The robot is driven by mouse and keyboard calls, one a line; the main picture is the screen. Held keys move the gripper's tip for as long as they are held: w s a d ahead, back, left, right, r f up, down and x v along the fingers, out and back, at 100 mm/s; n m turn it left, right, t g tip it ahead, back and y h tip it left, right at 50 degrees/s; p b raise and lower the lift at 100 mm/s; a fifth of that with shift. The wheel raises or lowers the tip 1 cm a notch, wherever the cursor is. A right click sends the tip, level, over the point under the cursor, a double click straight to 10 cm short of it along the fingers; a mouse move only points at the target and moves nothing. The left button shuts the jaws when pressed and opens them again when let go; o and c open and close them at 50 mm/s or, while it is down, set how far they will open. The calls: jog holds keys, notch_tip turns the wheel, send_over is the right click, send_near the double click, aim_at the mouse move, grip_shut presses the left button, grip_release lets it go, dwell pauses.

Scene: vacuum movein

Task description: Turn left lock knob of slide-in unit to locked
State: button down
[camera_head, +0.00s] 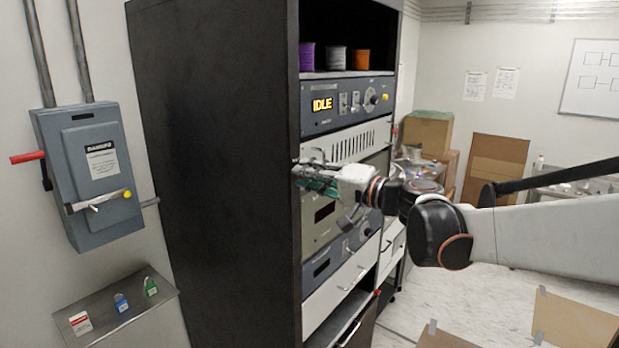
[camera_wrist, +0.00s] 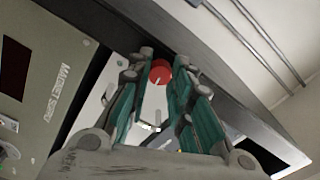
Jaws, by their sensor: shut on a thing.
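The red lock knob (camera_wrist: 160,72) shows in the wrist view between the tips of my gripper (camera_wrist: 165,66), with a pale mark on its face. My gripper is shut on it, with one teal finger on each side. In the head view my gripper (camera_head: 304,178) reaches the left front edge of the rack, and the knob is hidden there. The slide-in unit's light panel (camera_wrist: 92,115) shows in part behind the fingers. I cannot read whether the knob stands at locked.
The black rack (camera_head: 215,190) holds several units, one with an IDLE display (camera_head: 322,104). A grey panel with "MAGNET" lettering (camera_wrist: 45,90) is beside the gripper in the wrist view. A grey switch box (camera_head: 90,170) and a lock shelf (camera_head: 125,310) are on the left wall.

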jog(key=shift+m, duration=1.1)
jog(key=c, duration=1.4)
grip_release()
jog(key=v, duration=1.2)
